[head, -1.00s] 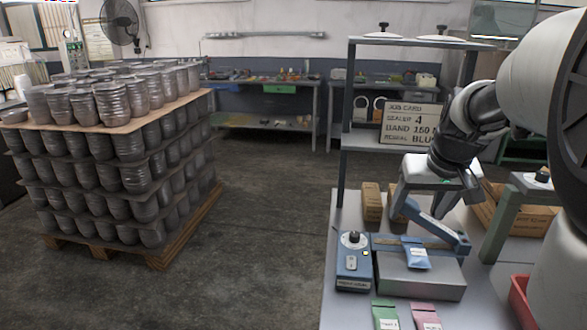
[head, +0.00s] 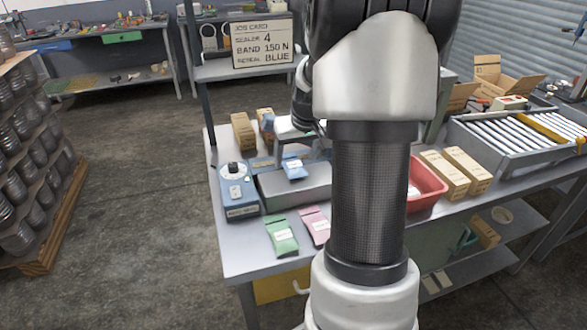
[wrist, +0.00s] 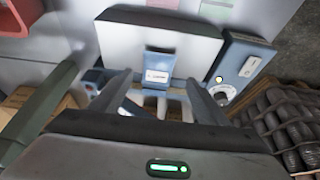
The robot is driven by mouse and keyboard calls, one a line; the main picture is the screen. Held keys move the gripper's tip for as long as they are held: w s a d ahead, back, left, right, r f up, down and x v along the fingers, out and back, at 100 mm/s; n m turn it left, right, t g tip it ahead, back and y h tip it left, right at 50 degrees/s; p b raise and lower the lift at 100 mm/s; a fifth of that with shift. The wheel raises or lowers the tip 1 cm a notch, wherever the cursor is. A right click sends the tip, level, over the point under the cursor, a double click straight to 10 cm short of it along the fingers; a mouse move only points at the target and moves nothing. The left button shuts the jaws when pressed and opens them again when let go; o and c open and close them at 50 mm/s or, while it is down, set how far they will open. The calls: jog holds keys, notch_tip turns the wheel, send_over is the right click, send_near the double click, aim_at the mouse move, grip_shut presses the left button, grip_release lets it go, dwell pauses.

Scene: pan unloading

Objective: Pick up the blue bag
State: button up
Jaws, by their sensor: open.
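The blue bag (head: 294,169) is a small pouch with a white label, lying on the front top of the grey sealer (head: 300,188). The bag also shows in the wrist view (wrist: 158,68), just beyond and between my two fingers. My gripper (wrist: 160,82) is open and empty, with the fingers spread wide on either side of the bag's line. In the head view my arm covers most of the gripper, which hangs just behind the sealer. The sealer's blue control box (head: 238,193) with a dial stands to the left of it.
A green bag (head: 281,237) and a pink bag (head: 316,226) lie on the bench in front of the sealer. A red bin (head: 428,187) and tan boxes (head: 466,172) stand to the right. A job card (head: 262,42) above reads "RESEAL BLUE". Two brown cartons stand behind the sealer.

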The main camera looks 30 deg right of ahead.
aim_at(295, 165)
jog(key=x, duration=0.5)
jog(key=shift+w+d, duration=0.25)
jog(key=shift+d, duration=0.05)
jog(key=shift+c, duration=0.5)
